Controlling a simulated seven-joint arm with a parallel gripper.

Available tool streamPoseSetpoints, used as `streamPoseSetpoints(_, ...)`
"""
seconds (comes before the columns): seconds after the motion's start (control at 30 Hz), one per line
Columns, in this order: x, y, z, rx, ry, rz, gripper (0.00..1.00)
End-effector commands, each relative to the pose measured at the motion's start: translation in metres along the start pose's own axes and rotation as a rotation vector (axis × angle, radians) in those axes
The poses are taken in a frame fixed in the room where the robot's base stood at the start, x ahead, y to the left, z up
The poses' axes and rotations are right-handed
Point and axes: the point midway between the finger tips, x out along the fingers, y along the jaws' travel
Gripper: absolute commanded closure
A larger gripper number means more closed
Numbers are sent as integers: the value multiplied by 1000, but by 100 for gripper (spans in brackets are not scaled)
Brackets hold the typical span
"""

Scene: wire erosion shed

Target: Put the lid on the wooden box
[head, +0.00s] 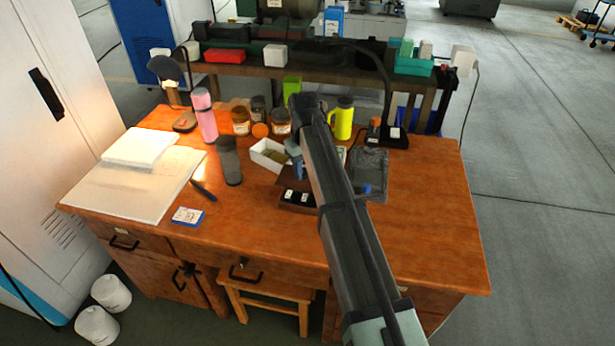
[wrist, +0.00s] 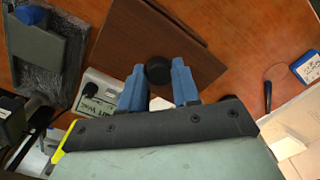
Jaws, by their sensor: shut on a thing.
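My gripper (head: 297,165) hangs over the middle of the desk, partly hidden by my arm in the head view. In the wrist view, its two blue fingers (wrist: 158,78) are shut on the round black knob (wrist: 158,70) of the brown square lid (wrist: 135,42). In the head view the lid (head: 264,177) shows as a dark brown edge left of my fingers. The wooden box (head: 287,206) stands just in front of and below it, with small black and white pieces inside. My arm hides its right side. I cannot tell whether lid and box touch.
A white open tray (head: 262,160) is close behind the lid. Jars and a yellow bottle (head: 342,118) stand behind. The desk's right side is clear.

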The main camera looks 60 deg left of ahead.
Motion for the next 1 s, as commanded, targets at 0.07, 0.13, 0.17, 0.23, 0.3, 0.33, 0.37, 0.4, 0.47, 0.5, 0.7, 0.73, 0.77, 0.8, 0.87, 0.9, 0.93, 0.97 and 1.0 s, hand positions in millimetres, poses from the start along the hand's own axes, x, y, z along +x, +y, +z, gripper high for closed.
streamPoseSetpoints(0.07,2,0,1,2,0,0,100)
streamPoseSetpoints(0.13,5,0,1,1,0,0,100)
streamPoseSetpoints(0.17,7,0,1,1,0,0,100)
streamPoseSetpoints(0.23,11,0,1,1,0,0,100)
streamPoseSetpoints(0.3,16,0,1,1,0,0,100)
streamPoseSetpoints(0.33,18,0,1,0,0,0,100)
streamPoseSetpoints(0.37,20,0,1,0,-1,0,100)
streamPoseSetpoints(0.4,23,0,1,0,-1,0,100)
streamPoseSetpoints(0.47,28,0,1,0,-1,0,100)
streamPoseSetpoints(0.5,31,0,1,0,-1,0,100)
streamPoseSetpoints(0.7,47,0,1,0,-1,0,100)
streamPoseSetpoints(0.73,49,0,1,0,-1,0,100)
streamPoseSetpoints(0.77,51,0,1,0,-1,0,100)
streamPoseSetpoints(0.8,54,0,1,0,-1,0,100)
streamPoseSetpoints(0.87,57,0,1,0,0,0,100)
streamPoseSetpoints(0.9,59,0,1,0,0,0,100)
streamPoseSetpoints(0.93,60,0,1,0,0,0,100)
streamPoseSetpoints(0.97,61,0,1,0,1,0,100)
streamPoseSetpoints(1.0,62,0,1,0,1,0,100)
